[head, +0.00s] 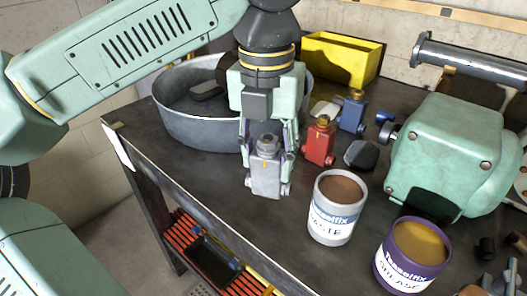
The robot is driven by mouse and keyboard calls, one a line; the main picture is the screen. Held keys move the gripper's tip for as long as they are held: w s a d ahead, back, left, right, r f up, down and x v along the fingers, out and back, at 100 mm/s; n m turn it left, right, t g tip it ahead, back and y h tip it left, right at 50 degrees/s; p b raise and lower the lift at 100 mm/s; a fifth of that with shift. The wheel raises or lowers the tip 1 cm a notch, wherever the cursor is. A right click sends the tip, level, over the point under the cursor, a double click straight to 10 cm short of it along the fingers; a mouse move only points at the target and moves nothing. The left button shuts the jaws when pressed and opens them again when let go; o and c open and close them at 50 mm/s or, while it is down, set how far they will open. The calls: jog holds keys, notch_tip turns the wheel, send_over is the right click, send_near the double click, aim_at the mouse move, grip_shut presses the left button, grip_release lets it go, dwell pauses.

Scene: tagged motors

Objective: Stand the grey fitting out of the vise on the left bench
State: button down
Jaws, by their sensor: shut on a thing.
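The grey fitting (265,180) is upright between the fingers of my gripper (266,163), which is shut on it. The fitting has a round neck at the top and a block-like body. It is over the front left part of the dark bench (225,178), in front of the round metal tub. I cannot tell whether its base touches the bench top. I cannot make out a vise in this view.
A red fitting (319,143) and a blue fitting (352,112) stand to the right. A paste tin (332,228), a purple grease tin (387,274) and a green housing (445,165) fill the right. The metal tub (195,132) and yellow bin (320,50) are behind. Bench left of the fitting is clear.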

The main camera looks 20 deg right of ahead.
aim_at(264, 161)
jog(key=shift+w+d, duration=0.1)
jog(key=shift+w, duration=1.1)
jog(key=f, duration=0.1)
jog(key=w+f+p, duration=0.1)
jog(key=shift+f, duration=0.9)
jog(key=shift+f, duration=0.2)
jog(key=c, duration=0.9)
grip_release()
